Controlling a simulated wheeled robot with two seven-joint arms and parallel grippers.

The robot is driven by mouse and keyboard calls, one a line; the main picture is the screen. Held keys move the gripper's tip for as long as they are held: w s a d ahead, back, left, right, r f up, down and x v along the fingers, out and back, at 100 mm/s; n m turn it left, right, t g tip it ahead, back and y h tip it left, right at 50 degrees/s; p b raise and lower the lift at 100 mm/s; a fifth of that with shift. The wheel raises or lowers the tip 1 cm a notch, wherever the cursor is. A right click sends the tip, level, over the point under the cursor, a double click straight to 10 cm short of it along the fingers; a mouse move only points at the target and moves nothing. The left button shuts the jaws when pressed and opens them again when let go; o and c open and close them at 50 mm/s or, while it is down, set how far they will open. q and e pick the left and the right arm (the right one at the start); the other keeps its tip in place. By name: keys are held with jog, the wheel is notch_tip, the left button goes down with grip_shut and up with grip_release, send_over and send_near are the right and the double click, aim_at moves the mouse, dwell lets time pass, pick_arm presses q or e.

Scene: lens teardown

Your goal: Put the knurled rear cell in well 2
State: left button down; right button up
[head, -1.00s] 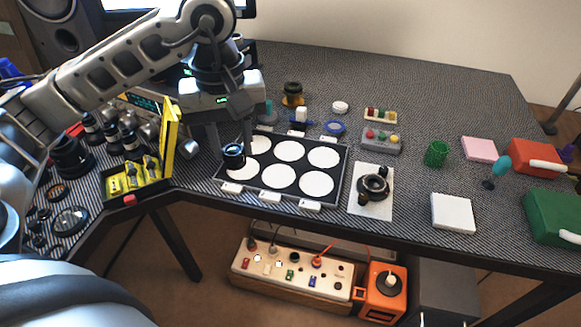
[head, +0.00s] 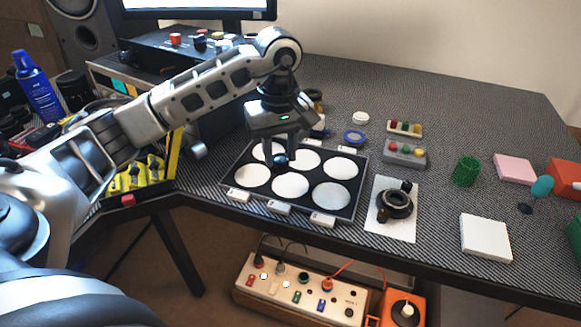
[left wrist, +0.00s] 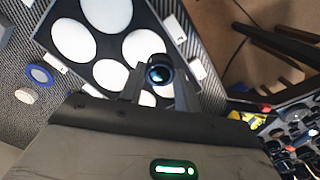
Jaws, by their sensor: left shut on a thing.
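The knurled rear cell is a small dark ring with a bluish glassy face (head: 281,160). It also shows in the left wrist view (left wrist: 158,74). My left gripper (head: 280,157) points down, shut on the cell, over the black tray (head: 311,191). The tray has two rows of round white wells. In the head view the cell overlaps the gap between the rear left well (head: 263,149) and the rear middle well (head: 306,160). Its height above the tray is hard to judge. I cannot read any well numbers. My right gripper is not in view.
Right of the tray, a dark ring-shaped part (head: 396,204) lies on a white sheet. A blue ring (head: 354,137) and a grey button box (head: 405,153) stand behind. A yellow-edged holder (head: 145,178) is at left. White tags (head: 279,208) line the tray's front edge.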

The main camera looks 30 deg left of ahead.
pick_arm(q)
jog(key=w+f, duration=0.1)
jog(key=f, duration=0.1)
jog(key=w+f, duration=0.2)
jog(key=shift+w+d, duration=0.15)
notch_tip(320, 180, down, 3)
jog(key=shift+r, duration=0.2)
jog(key=shift+f, duration=0.15)
jog(key=shift+f, duration=0.1)
jog(key=c, duration=1)
grip_release()
